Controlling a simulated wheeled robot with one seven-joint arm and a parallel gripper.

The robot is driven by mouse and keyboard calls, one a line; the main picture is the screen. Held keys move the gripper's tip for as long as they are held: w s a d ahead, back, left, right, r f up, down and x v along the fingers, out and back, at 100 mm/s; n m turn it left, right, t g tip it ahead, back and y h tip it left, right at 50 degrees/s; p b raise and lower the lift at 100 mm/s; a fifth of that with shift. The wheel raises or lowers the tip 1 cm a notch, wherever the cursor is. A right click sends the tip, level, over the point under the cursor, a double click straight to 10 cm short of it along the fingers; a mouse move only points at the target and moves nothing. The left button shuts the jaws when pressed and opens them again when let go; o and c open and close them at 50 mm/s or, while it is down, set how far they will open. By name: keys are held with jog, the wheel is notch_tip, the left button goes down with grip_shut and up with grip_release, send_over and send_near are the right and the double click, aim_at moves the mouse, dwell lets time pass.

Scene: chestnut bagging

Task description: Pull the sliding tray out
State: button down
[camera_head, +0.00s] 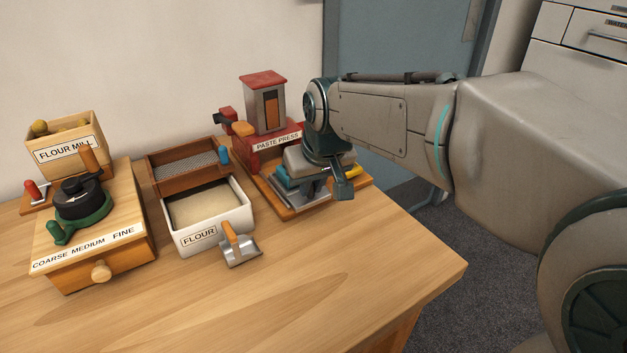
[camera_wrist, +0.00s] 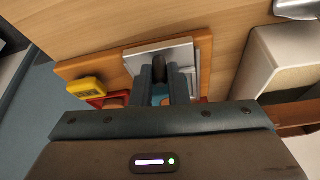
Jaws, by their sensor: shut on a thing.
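The red paste press (camera_head: 265,140) stands on a wooden base at the back right of the table. A pale grey metal sliding tray (camera_head: 290,194) lies low at the front of this base; it also shows in the wrist view (camera_wrist: 141,62). My gripper (camera_wrist: 161,72) is over the tray, its two fingers shut on a dark rounded handle (camera_wrist: 159,66) at the tray. In the head view my gripper (camera_head: 318,184) hides part of the tray and the press's lower front. How far the tray is out of the press I cannot tell.
A white flour box (camera_head: 211,235) with a metal scoop (camera_head: 241,250) stands left of the press, before a wooden sieve box (camera_head: 167,181). The flour mill (camera_head: 92,240) is further left. A yellow block (camera_head: 351,171) lies right of my gripper. The front table is clear.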

jog(key=c, duration=1.4)
grip_release()
jog(key=shift+s+d, duration=0.1)
jog(key=shift+s, duration=0.1)
jog(key=p+v, duration=0.2)
jog(key=v, duration=1.1)
jog(key=shift+r+p, duration=0.35)
jog(key=shift+s, duration=0.15)
